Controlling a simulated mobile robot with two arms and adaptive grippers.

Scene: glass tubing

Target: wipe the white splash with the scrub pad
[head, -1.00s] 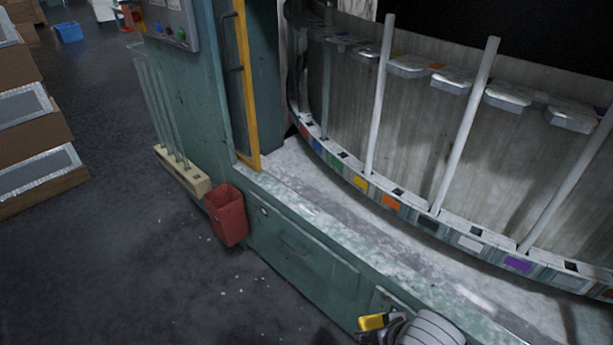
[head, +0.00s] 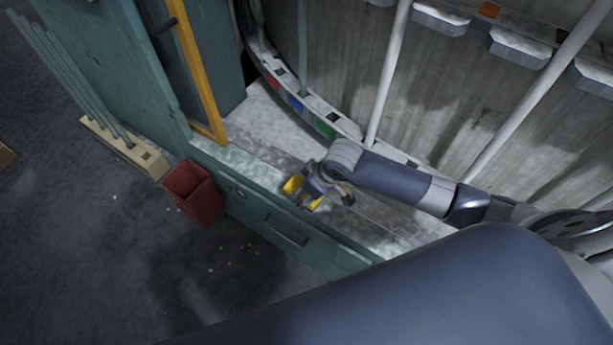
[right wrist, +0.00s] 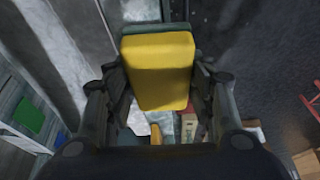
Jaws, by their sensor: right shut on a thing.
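The scrub pad (head: 292,186) is a yellow block, partly hidden by my right gripper (head: 307,192). In the right wrist view the pad (right wrist: 158,70) fills the space between the two fingers, with a dark green layer at its far edge. My right gripper is shut on it, over the pale ledge (head: 258,120) of the green machine. I cannot tell whether the pad touches the ledge. Pale, whitish patches (head: 388,246) mark the ledge to the right of the gripper; I cannot tell for sure which is the white splash. My left gripper is out of view.
A curved rim (head: 322,124) with coloured squares and upright glass rods (head: 388,75) stands behind the ledge. A yellow frame (head: 196,70) rises at its left end. A red bin (head: 194,194) hangs on the front, beside a rod rack (head: 122,146).

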